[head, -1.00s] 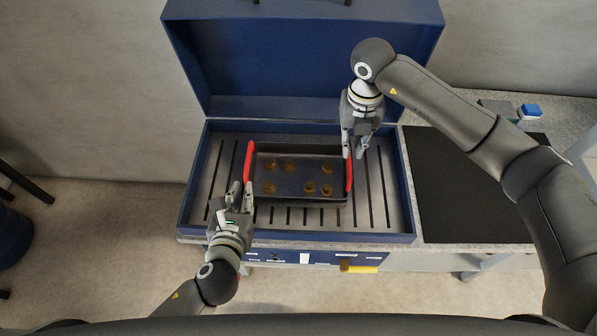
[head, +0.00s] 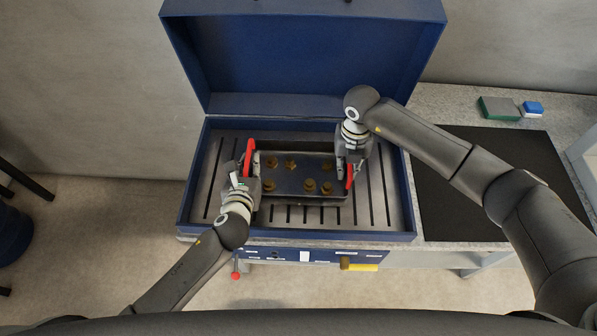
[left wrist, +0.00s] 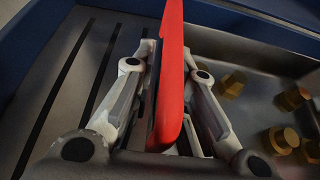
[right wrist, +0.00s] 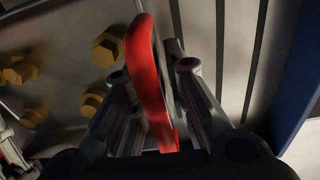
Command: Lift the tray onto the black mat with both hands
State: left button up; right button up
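The dark tray (head: 300,196) sits inside the blue box on its slatted floor. It holds several brass-coloured nuts or bolts (head: 270,164) and has a red handle at each end. My left gripper (head: 246,176) is at the left red handle (head: 250,150), with a finger close against each side of it in the left wrist view (left wrist: 170,60). My right gripper (head: 349,165) has its fingers on both sides of the right red handle (head: 350,178), also seen in the right wrist view (right wrist: 145,75). The black mat (head: 455,190) lies bare on the bench, right of the box.
The blue box (head: 300,238) has side walls between tray and mat, and its lid (head: 310,60) stands open behind. A green block (head: 499,108) and a blue one (head: 532,108) lie beyond the mat. A yellow handle (head: 362,267) sticks out below the box.

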aim_at(248, 150)
pick_arm(q)
grip_shut()
pick_arm(e)
grip_shut()
